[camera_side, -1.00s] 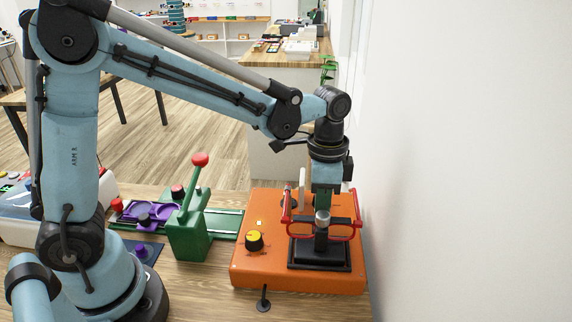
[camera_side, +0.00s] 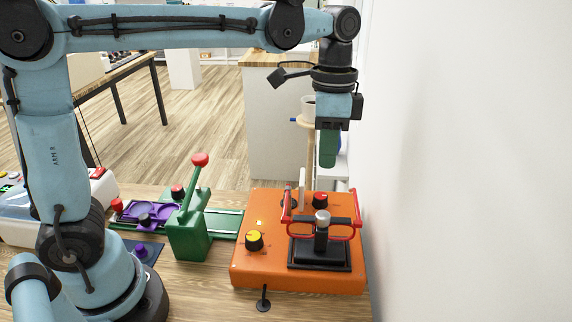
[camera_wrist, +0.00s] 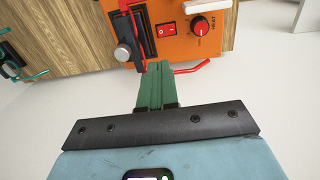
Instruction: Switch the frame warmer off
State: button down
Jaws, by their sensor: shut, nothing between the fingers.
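The frame warmer is an orange box (camera_side: 245,275) at the right end of the table. In the wrist view its face (camera_wrist: 183,48) shows a red rocker switch (camera_wrist: 166,29) and a red knob (camera_wrist: 200,26) marked HEAT. I cannot tell which side of the rocker is pressed. The red knob (camera_side: 320,199) also shows in the side view, near the box's back; the rocker cannot be made out there. My gripper (camera_side: 327,164), with green fingers, is shut and empty, well above the box. Its fingers (camera_wrist: 156,68) also show in the wrist view.
A red wire-like frame (camera_side: 340,237) sits around a black post with a silver top (camera_side: 322,217) on the box. A green lever stand (camera_side: 188,238) is to the left. A white wall (camera_side: 470,160) lies close right.

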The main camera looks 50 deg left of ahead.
jog(key=shift+w+a, duration=0.3)
jog(key=shift+a, duration=0.25)
jog(key=f, duration=0.9)
jog(key=s+d+f, duration=0.1)
jog(key=f, duration=0.3)
jog(key=shift+s+d+f, duration=0.1)
jog(key=shift+f, duration=0.3)
